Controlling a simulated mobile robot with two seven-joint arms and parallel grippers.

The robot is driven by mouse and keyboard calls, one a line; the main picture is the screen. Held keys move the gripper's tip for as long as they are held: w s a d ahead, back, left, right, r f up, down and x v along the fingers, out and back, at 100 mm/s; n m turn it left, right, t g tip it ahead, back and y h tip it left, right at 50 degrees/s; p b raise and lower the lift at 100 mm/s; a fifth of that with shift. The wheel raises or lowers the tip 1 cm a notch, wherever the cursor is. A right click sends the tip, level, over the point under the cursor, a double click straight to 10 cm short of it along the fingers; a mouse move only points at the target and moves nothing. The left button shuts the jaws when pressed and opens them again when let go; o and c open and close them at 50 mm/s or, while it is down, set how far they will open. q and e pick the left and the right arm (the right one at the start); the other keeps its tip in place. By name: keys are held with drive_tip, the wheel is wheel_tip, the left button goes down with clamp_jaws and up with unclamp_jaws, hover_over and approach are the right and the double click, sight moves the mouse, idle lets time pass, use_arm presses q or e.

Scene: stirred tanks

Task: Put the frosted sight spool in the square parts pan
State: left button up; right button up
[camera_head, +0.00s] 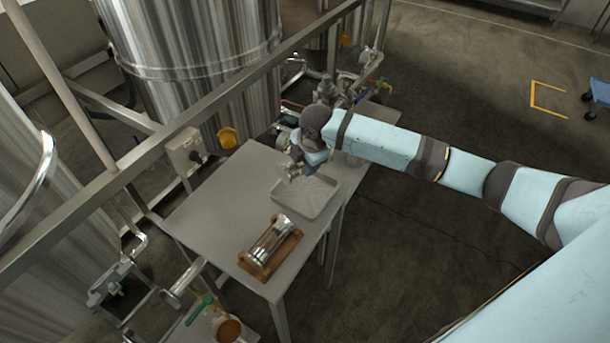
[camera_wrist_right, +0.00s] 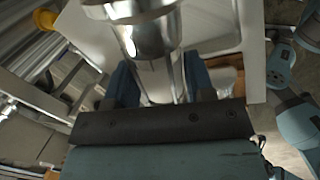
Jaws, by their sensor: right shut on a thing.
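My right gripper (camera_head: 291,172) is over the far-left side of the square parts pan (camera_head: 326,183), a shallow pale tray on the steel table. In the right wrist view its fingers (camera_wrist_right: 160,85) are shut on a shiny metal-ended spool (camera_wrist_right: 150,38). The arm and fingers hide much of this spool, and I cannot tell whether its middle is frosted. Another spool (camera_head: 268,238), with steel ends and a pale middle, lies on a brown wooden cradle (camera_head: 283,257) nearer the table's front. My left gripper is not in view.
The steel table (camera_head: 215,205) has bare room left of the pan. A railing (camera_head: 165,135) runs along its far side, with large steel tanks (camera_head: 195,60) behind. Valves and fittings (camera_head: 340,92) crowd the far end. A copper-coloured cup (camera_head: 228,329) stands below the near end.

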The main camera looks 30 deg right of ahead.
drive_tip(key=shift+f, duration=3)
drive_tip(key=shift+f, duration=0.15)
drive_tip(key=shift+f, duration=0.5)
drive_tip(key=o, duration=1.2)
drive_tip(key=shift+r, duration=0.1)
drive_tip(key=shift+r, duration=0.35)
drive_tip(key=v, duration=1.2)
drive_tip(key=shift+r, duration=0.2)
